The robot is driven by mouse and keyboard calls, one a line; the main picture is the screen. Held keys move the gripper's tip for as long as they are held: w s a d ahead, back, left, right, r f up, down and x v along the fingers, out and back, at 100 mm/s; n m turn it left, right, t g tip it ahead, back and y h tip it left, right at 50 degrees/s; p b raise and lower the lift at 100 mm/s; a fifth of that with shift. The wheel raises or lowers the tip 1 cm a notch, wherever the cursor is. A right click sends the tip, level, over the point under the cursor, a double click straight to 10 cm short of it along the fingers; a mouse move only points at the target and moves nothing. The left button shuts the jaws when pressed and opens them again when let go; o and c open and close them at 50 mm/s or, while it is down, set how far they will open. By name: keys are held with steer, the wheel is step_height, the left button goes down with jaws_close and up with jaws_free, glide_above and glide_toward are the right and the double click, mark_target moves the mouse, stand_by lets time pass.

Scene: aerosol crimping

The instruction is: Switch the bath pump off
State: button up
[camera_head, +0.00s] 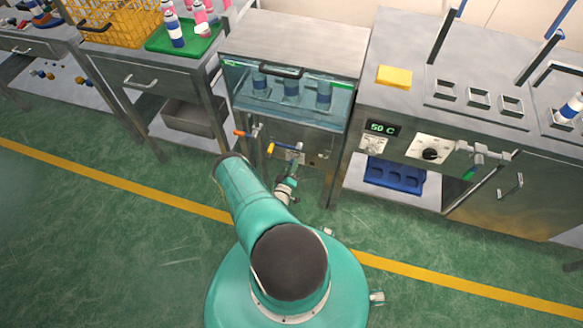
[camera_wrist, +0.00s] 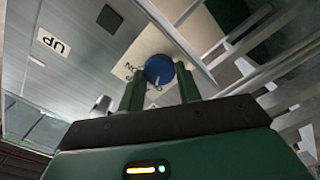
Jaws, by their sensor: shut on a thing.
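In the wrist view a round blue knob (camera_wrist: 159,68) sits on a pale plate (camera_wrist: 137,52) with lettering that seems to read ON, seen upside down. My gripper (camera_wrist: 160,84) has a finger on each side of the blue knob and is shut on it. In the head view my gripper (camera_head: 292,172) is low at the front of the glass-fronted water bath (camera_head: 290,90), below a yellow-handled lever (camera_head: 284,150). The blue knob cannot be made out in the head view. I cannot read the switch's setting.
An orange-handled lever (camera_head: 246,133) stands left of the yellow one. The bench at right has a 50 C display (camera_head: 382,128) and a black dial (camera_head: 431,155). A label reading UP (camera_wrist: 53,43) shows in the wrist view. The green floor in front is clear.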

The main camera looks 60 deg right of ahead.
steer(key=o, duration=1)
steer(key=shift+c, duration=0.2)
steer(key=shift+a, duration=0.1)
steer(key=s+a, duration=0.2)
steer(key=a, duration=1.1)
steer(key=shift+s+a, duration=0.15)
steer(key=shift+a, duration=0.15)
